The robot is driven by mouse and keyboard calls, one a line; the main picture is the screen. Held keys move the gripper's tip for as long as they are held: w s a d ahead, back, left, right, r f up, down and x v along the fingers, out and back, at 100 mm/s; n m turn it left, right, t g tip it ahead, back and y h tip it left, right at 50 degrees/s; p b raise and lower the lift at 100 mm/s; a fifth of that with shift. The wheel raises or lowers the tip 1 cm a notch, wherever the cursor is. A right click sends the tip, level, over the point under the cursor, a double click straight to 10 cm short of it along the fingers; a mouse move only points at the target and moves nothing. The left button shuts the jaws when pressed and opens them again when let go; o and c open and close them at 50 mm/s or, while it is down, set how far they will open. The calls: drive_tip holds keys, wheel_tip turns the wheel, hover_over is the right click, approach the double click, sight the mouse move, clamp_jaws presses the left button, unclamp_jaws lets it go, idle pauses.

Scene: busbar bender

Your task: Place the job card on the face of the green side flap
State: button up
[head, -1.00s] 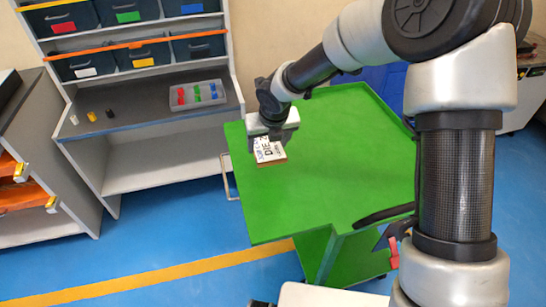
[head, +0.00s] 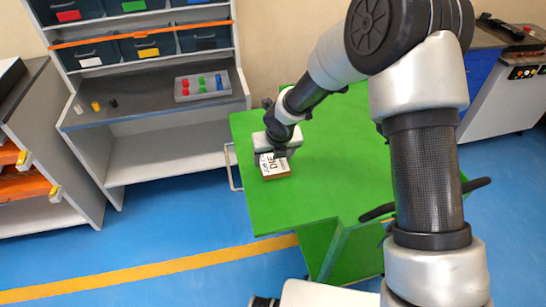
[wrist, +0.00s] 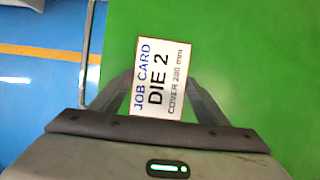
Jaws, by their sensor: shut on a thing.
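The job card (wrist: 158,82) is a small white plate with a brown edge, printed "JOB CARD DIE 2 COVER 280 mm". It also shows in the head view (head: 274,165), over the left part of the green surface. My gripper (wrist: 157,90) is shut on the job card, with a dark finger on each side of it. In the head view my gripper (head: 276,155) hangs over the green top. The green side flap (head: 322,252) seems to be the green panel below the front edge of the green top (head: 330,185). I cannot tell whether the card touches the green top.
A shelf unit at the left holds bins (head: 140,46) and a tray of coloured pieces (head: 203,85). A metal handle (head: 233,168) sticks out at the green cart's left side. Blue floor (head: 180,225) is free in front.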

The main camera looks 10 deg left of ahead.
drive_tip(key=o, duration=1.1)
drive_tip(key=p+v, duration=0.3)
drive_tip(key=v, duration=0.9)
